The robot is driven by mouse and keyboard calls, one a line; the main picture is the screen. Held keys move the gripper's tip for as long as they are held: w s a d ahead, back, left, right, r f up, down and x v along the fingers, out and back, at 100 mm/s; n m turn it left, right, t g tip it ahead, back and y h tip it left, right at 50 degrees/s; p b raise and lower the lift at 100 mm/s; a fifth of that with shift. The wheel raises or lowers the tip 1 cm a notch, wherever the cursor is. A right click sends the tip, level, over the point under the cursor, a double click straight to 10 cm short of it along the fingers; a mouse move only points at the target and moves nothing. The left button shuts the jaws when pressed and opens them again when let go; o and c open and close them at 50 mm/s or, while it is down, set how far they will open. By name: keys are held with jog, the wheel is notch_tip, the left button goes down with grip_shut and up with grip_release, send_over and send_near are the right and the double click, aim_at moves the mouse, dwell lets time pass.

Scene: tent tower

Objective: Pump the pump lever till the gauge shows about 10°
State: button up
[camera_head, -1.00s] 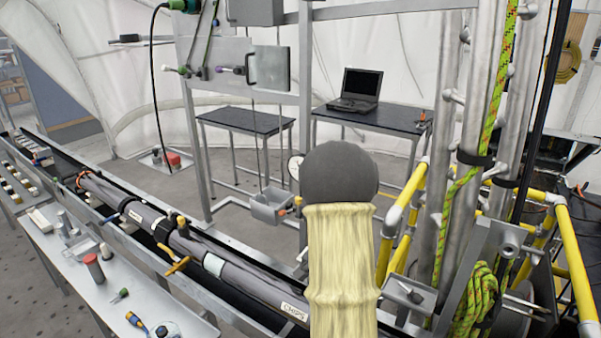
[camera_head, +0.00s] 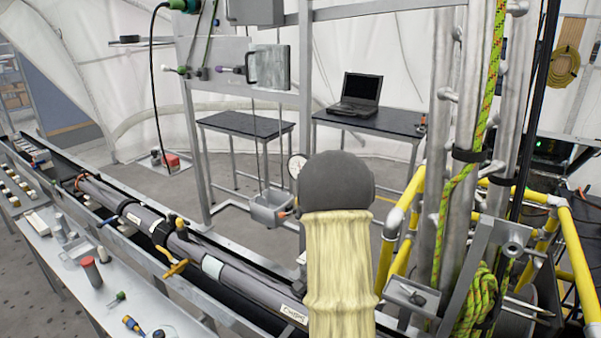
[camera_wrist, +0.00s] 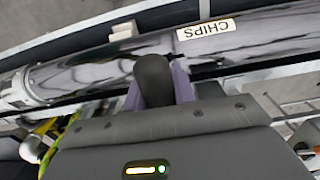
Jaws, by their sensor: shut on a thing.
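In the wrist view a dark, rounded handle end (camera_wrist: 154,78) stands between the purple-grey fingers of my gripper (camera_wrist: 158,90). My gripper is shut on it, and it looks like the end of the pump lever. The rest of the lever is hidden by the gripper body. In the head view my arm hides the gripper and lever. A small round white gauge (camera_head: 296,166) shows just left of my arm, partly covered by it. Its face is too small to read.
A long grey tube with a CHIPS label (camera_head: 226,274) lies in a trough at left; it also passes close beyond the gripper in the wrist view (camera_wrist: 110,66). Yellow railings (camera_head: 572,250) and metal posts stand at right. A laptop (camera_head: 359,93) rests on a back table.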

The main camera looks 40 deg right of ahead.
jog(key=shift+f+b, duration=0.8)
jog(key=shift+f, duration=0.6)
jog(key=shift+w+d+r+p, duration=0.1)
jog(key=shift+d+r+p, duration=0.05)
jog(key=shift+r+p, duration=1.3)
jog(key=shift+w+d+r+p, duration=0.15)
jog(key=shift+r+p, duration=0.95)
jog(key=shift+r, duration=0.6)
jog(key=shift+s, duration=0.15)
jog(key=shift+w+d+r+p, duration=0.15)
jog(key=shift+d+r+p, duration=0.1)
jog(key=shift+r+p, duration=0.45)
jog(key=shift+w+d+r+p, duration=0.1)
jog(key=shift+d+r+p, duration=0.15)
jog(key=shift+r+p, duration=0.4)
jog(key=shift+w+d+r+p, duration=0.2)
jog(key=shift+r+p, duration=0.3)
jog(key=shift+r, duration=0.35)
jog(key=shift+s+f, duration=0.1)
